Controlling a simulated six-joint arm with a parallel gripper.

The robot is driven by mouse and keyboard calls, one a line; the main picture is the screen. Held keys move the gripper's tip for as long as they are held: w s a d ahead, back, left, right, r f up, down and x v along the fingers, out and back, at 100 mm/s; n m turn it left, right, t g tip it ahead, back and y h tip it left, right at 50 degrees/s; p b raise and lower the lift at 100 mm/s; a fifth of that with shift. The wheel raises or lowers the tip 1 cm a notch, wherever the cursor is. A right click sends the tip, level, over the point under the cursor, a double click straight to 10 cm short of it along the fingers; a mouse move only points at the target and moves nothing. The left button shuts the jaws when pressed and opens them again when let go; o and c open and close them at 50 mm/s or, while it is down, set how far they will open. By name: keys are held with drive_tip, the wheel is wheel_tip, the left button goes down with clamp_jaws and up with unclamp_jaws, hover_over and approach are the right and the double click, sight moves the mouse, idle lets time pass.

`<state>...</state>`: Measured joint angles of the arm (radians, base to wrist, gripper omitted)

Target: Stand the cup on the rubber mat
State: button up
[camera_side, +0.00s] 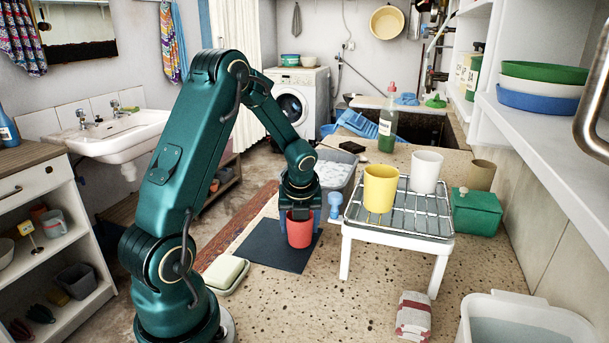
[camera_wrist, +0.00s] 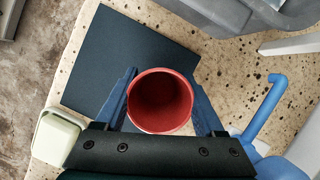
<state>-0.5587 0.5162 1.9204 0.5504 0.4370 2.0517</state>
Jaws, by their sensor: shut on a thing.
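A red cup (camera_side: 300,231) is upright in my gripper (camera_side: 299,207), mouth up. In the wrist view the open mouth of the cup (camera_wrist: 160,101) faces the camera, and the blue fingers are on either side of it. The inside looks empty. The dark square rubber mat (camera_side: 268,244) lies flat on the speckled stone top. The cup shows against the mat's right part in the side view, and in front of the mat's lower right side in the wrist view (camera_wrist: 120,62). I cannot tell whether its base touches the mat.
A soap dish (camera_side: 226,273) lies left of the mat. A blue upright thing (camera_side: 335,204) and a grey tub (camera_side: 338,172) stand close by. A white rack (camera_side: 400,238) with a yellow cup (camera_side: 381,188) and a white cup (camera_side: 426,171) is to the right.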

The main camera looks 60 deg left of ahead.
drive_tip(key=shift+f, duration=0.15)
drive_tip(key=o, duration=1.1)
drive_tip(key=shift+d+r, duration=0.15)
drive_tip(key=shift+r, duration=0.45)
drive_tip(key=v, duration=1)
drive_tip(key=shift+s+d+r+n+t+h, duration=0.7)
drive_tip(key=shift+s+d+n, duration=0.95)
drive_tip(key=shift+d+n, duration=1.8)
drive_tip(key=shift+s+d+r+n+t+h, duration=0.65)
drive_tip(key=shift+s+d+n, duration=0.95)
drive_tip(key=shift+d+n, duration=1.85)
drive_tip(key=shift+s+d+r+n+t+h, duration=0.7)
drive_tip(key=shift+s+d+n, duration=1.35)
drive_tip(key=shift+n, duration=2.35)
